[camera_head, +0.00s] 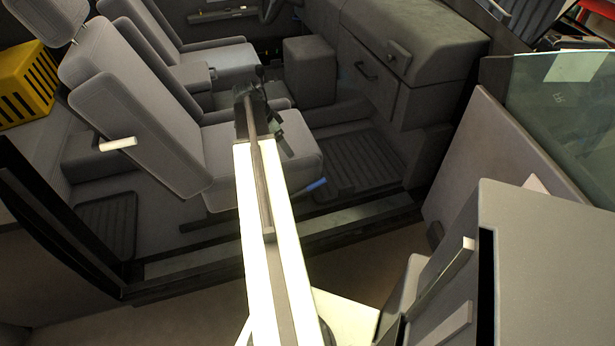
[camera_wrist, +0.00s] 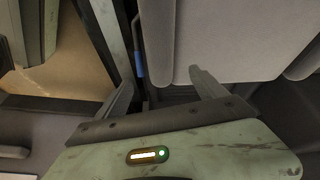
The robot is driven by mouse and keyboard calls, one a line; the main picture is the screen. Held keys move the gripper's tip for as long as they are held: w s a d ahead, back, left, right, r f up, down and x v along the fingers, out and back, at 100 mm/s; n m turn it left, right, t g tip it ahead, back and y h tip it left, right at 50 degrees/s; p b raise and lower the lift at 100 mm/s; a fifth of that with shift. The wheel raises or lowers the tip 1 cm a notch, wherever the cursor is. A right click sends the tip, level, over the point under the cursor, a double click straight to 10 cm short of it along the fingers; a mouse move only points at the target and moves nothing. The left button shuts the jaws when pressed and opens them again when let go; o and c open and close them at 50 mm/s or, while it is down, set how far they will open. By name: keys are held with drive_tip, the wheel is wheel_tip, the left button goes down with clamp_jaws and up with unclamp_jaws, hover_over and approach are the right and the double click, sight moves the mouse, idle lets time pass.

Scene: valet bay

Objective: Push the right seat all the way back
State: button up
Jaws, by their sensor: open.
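The right seat (camera_head: 165,115) is the nearer grey seat in the head view, its backrest upright and leaning back to the left. A blue-tipped bar (camera_head: 316,186) sticks out below the front of its cushion. My gripper (camera_wrist: 160,88) is open and empty in the wrist view. The blue-tipped bar (camera_wrist: 139,65) shows just beyond the left finger, and the grey seat cushion (camera_wrist: 235,40) lies beyond the right finger. I cannot tell whether either touches.
The other seat (camera_head: 215,62) stands behind the right seat. A grey console box (camera_head: 309,70) and the dashboard (camera_head: 415,40) are farther right. The door sill (camera_head: 200,262) runs along the near side. A yellow crate (camera_head: 28,82) is at left. The footwell floor (camera_head: 355,160) is clear.

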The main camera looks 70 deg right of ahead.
drive_tip(key=m+b, duration=0.1)
drive_tip(key=m, duration=0.1)
approach(307, 159)
drive_tip(key=shift+d+x, duration=0.2)
drive_tip(key=shift+x, duration=0.85)
drive_tip(key=shift+r, duration=0.2)
drive_tip(key=b+x, duration=0.6)
drive_tip(key=x, duration=0.1)
drive_tip(key=shift+w+a+f+b, duration=0.1)
drive_tip(key=shift+f+b, duration=0.1)
drive_tip(key=shift+b, duration=0.1)
drive_tip(key=shift+f, duration=0.25)
drive_tip(key=shift+r, duration=0.1)
clamp_jaws()
